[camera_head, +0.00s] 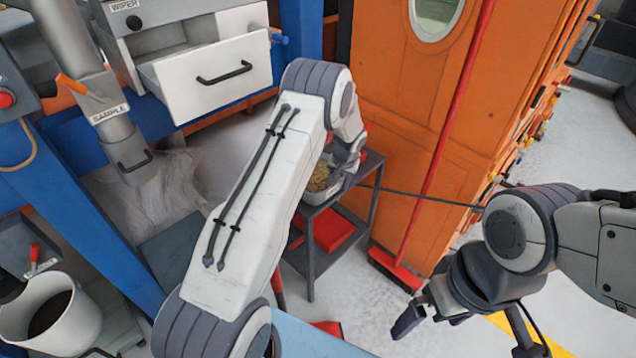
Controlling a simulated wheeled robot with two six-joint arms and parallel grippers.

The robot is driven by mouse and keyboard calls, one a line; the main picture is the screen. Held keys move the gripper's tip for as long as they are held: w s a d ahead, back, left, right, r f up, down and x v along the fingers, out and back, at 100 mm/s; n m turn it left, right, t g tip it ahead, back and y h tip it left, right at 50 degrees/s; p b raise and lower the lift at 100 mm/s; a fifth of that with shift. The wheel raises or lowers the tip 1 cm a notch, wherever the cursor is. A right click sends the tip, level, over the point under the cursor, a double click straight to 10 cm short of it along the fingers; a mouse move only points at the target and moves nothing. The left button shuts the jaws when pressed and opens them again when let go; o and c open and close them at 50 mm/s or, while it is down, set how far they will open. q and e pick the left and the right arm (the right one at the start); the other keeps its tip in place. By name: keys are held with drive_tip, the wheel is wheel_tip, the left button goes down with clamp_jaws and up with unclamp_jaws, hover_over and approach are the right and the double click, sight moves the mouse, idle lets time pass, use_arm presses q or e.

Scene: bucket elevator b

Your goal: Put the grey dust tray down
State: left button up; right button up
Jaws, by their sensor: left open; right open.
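The grey dust tray (334,187) holds brown, grainy dust and is on the small dark grey table (326,212) in the middle of the view. My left arm covers part of the tray and table. My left gripper (347,165) is at the tray's back right side, pointing down. Its fingers are mostly hidden, but it appears open, and I cannot tell whether it touches the tray. My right gripper (462,330) is open and empty at the lower right, above the floor and away from the tray.
A red box (328,232) sits under the table. A red broom (397,268) leans against the orange cabinet (405,110) behind. A white drawer (215,75) stands open at upper left. A white bucket (50,318) is at lower left.

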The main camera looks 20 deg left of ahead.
use_arm(q)
drive_tip(key=shift+c, duration=0.3)
clamp_jaws()
idle(1.1)
